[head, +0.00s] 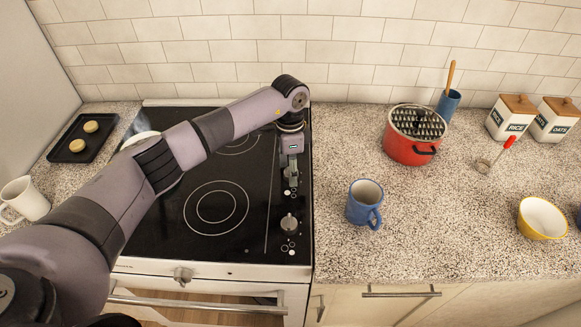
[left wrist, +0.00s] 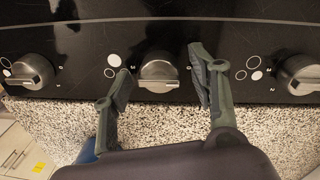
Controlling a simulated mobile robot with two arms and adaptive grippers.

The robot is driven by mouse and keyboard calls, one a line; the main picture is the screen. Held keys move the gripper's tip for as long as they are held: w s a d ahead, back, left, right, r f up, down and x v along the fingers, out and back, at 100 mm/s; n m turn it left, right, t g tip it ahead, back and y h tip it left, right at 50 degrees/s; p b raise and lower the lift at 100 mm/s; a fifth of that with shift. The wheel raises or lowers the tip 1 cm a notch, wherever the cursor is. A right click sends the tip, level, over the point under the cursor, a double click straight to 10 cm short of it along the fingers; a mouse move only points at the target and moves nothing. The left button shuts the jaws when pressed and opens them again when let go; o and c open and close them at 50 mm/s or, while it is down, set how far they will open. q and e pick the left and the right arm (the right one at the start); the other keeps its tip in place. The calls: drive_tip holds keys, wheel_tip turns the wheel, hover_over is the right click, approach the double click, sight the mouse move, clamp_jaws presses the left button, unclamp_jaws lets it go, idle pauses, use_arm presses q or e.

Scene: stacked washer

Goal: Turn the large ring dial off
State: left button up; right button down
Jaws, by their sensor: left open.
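The black stovetop (head: 222,250) has silver dials along its right side. One dial (head: 289,222) is in plain view nearer the front; others are hidden under my left arm. I cannot tell for sure which is the large ring dial. My left gripper (head: 291,180) is open above the dial strip. In the left wrist view its fingers (left wrist: 160,68) stand either side of the middle dial, with gaps visible.
A blue mug (head: 364,204) and a red pot (head: 411,140) with a grater-like top stand on the speckled counter right of the stove. A silver knob (head: 183,275) sits on the oven front. A black tray (head: 75,155) with two round items lies at the left.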

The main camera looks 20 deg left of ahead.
use_arm(q)
wheel_tip(320, 180, up, 12)
drive_tip(key=shift+w+a, duration=0.2)
drive_tip(key=shift+w, duration=0.15)
drive_tip(key=shift+f, duration=0.15)
idle(0.3)
